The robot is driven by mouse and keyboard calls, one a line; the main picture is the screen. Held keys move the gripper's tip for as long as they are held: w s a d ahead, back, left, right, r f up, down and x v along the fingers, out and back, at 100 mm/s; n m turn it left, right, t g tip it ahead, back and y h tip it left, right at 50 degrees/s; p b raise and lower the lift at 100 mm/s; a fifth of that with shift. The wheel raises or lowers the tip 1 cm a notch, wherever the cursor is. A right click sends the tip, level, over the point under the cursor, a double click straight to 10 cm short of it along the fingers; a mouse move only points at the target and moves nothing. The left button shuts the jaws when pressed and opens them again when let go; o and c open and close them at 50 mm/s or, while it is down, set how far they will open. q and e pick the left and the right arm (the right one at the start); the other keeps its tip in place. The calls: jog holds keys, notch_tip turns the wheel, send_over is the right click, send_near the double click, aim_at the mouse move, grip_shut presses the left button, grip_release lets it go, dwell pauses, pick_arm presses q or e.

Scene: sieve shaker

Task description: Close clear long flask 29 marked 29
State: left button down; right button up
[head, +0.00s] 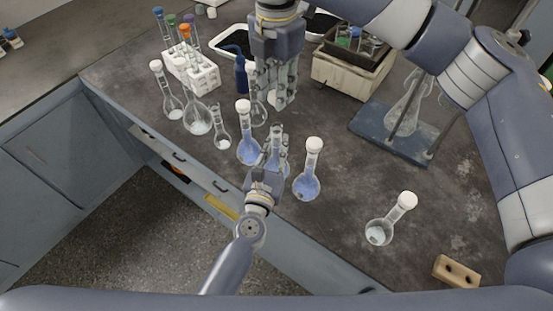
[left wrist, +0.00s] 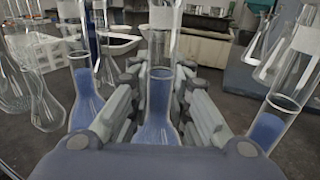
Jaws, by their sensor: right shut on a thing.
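A clear long-necked flask with blue liquid (head: 283,163) stands upright on the bench, its neck rim showing no stopper. My left gripper (head: 268,158) has its fingers on both sides of this flask. In the left wrist view the flask (left wrist: 158,95) is between the left fingers; I cannot tell whether they press on it. Its mark cannot be read. My right gripper (head: 283,100) points down above the bench, behind the flask and apart from it. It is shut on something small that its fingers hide.
White-stoppered blue flasks stand to the left (head: 247,150) and right (head: 306,186). Other stoppered flasks (head: 197,120) and a white rack (head: 190,72) are farther left.

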send_over(277, 136)
jog(key=w, duration=0.1)
jog(key=shift+f, duration=2.45)
jog(key=shift+f, duration=0.1)
jog(key=shift+f+n, duration=0.3)
jog(key=shift+f, duration=0.5)
jog(key=shift+f+n, duration=0.4)
jog(key=shift+f, duration=0.2)
